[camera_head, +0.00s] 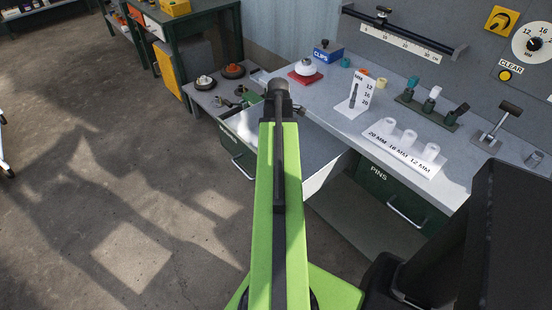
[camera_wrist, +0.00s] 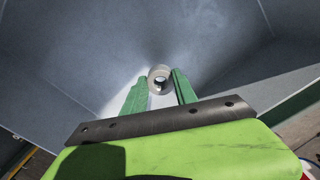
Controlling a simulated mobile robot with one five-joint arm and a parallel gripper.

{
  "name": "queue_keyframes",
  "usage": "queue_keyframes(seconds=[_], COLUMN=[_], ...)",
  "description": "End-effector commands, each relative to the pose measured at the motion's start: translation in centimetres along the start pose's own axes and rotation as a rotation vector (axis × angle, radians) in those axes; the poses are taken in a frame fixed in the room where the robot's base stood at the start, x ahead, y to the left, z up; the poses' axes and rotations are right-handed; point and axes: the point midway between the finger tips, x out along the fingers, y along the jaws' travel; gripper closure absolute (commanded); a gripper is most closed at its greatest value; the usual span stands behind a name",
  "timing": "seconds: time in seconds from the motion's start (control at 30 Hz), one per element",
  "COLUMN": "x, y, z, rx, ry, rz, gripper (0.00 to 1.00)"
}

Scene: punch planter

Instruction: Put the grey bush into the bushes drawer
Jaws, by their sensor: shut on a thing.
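In the wrist view my gripper (camera_wrist: 159,88) has its green fingers shut on the grey bush (camera_wrist: 160,71), a short ring with a dark hole. It is held over the grey inside of an open drawer (camera_wrist: 70,75). I cannot tell whether the bush touches the drawer floor. In the head view the pulled-out drawer (camera_head: 233,153) has a green front and a handle, left of my lime arm. My arm hides the bush there. Any label on this drawer is not visible.
The drawer marked PINS (camera_head: 375,180) is shut at the right. Open floor lies left.

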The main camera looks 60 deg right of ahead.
Motion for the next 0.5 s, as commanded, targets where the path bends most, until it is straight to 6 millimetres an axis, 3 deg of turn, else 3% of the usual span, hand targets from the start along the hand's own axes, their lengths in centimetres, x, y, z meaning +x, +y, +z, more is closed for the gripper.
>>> queue_keyframes(seconds=[0.2, 0.4, 0.5], x=[0.5, 4.1, 4.6], y=[0.2, 0.2, 0.2], z=[-0.4, -0.4, -0.4], rx=[0.001, 0.0, 0.0], ry=[0.0, 0.0, 0.0], rz=[0.0, 0.0, 0.0], gripper=[1.0, 1.0, 1.0])
